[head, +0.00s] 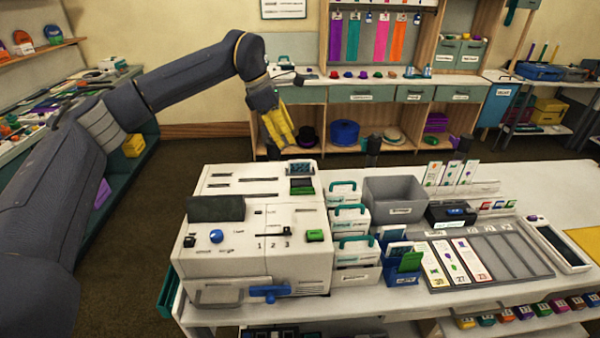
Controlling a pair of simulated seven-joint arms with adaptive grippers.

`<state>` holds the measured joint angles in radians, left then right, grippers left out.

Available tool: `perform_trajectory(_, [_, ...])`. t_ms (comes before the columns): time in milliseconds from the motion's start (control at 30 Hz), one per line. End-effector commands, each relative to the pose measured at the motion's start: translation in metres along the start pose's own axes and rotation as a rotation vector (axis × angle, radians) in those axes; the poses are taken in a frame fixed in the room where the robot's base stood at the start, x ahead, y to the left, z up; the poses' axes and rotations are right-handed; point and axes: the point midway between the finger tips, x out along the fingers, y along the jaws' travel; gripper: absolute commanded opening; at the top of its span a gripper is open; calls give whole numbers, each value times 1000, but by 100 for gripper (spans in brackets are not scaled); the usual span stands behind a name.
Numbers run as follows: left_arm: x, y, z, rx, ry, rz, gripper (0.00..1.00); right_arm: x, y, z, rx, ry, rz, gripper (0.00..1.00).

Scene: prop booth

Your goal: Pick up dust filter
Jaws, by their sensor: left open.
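I cannot pick out the dust filter with certainty; nothing in view is legibly marked as one. A white machine (262,262) with a dark screen, a blue knob, a blue front handle and green parts stands on the left of the white table. Small white cases with teal handles (347,217) are stacked against its right side. My left gripper (280,135) is in the air above and behind the machine, pointing down. Its yellow fingers are open, with nothing seen between them, and apart from the machine. My right gripper is not in view.
A grey open bin (395,198), a black box (450,214), a blue holder with cards (404,268) and a slotted grey tray (508,262) with picture cards crowd the table's middle. Shelves (385,95) stand at the back wall. Dark floor lies left of the table.

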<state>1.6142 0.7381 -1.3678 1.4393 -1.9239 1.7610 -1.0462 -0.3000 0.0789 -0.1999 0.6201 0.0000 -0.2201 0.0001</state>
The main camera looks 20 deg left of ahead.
Motion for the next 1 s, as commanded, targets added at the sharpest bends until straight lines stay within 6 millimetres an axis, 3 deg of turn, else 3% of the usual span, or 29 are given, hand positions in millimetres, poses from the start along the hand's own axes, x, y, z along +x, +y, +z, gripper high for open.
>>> perform_trajectory(200, [31, 0, 0, -1, -1, 0, 36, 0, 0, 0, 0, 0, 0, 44])
perform_trajectory(667, [52, 0, 1, -1, -1, -1, 36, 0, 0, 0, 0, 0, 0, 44])
perform_trajectory(1000, [91, 0, 3, -2, -2, -1, 36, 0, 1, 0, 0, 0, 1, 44])
